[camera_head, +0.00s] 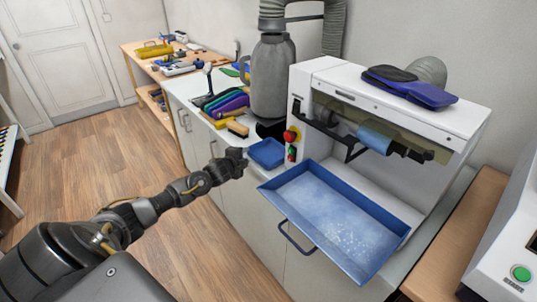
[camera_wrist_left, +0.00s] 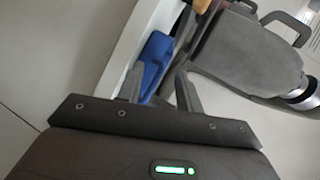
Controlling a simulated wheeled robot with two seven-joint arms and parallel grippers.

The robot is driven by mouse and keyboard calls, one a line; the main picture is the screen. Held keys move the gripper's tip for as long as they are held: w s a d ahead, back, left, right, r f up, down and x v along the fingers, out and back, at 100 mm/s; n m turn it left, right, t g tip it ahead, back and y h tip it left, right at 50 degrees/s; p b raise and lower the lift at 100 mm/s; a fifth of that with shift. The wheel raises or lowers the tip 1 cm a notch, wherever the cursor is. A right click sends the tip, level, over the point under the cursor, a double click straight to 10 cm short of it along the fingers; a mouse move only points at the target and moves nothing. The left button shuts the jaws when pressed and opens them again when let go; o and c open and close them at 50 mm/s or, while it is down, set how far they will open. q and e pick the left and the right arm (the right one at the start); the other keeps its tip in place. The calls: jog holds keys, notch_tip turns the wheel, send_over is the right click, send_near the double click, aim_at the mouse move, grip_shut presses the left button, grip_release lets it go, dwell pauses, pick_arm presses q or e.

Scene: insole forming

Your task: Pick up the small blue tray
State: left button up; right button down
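The small blue tray (camera_head: 267,153) lies on the white counter, left of the grinding machine's red and green buttons. My left gripper (camera_head: 243,155) is at the tray's left edge, at the front of the counter. In the left wrist view, the two fingers (camera_wrist_left: 159,75) are apart, and the blue tray (camera_wrist_left: 153,62) shows between and beyond them. Its near edge lies close to the left finger, with a gap to the right finger. I cannot tell whether the left finger touches it. My right gripper is not in view.
The machine's large blue drawer tray (camera_head: 330,215) juts out to the right, with a handle (camera_head: 296,238) in front. A grey canister (camera_head: 271,75) stands behind the small tray. Brushes (camera_head: 237,128) and coloured insoles (camera_head: 225,102) lie farther back. The wooden floor at left is clear.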

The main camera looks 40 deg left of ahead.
pick_arm(q)
jog(key=shift+w+a+f, duration=0.1)
jog(key=shift+w+f, duration=0.1)
jog(key=shift+w, duration=0.25)
grip_shut()
jog(key=shift+r, duration=0.1)
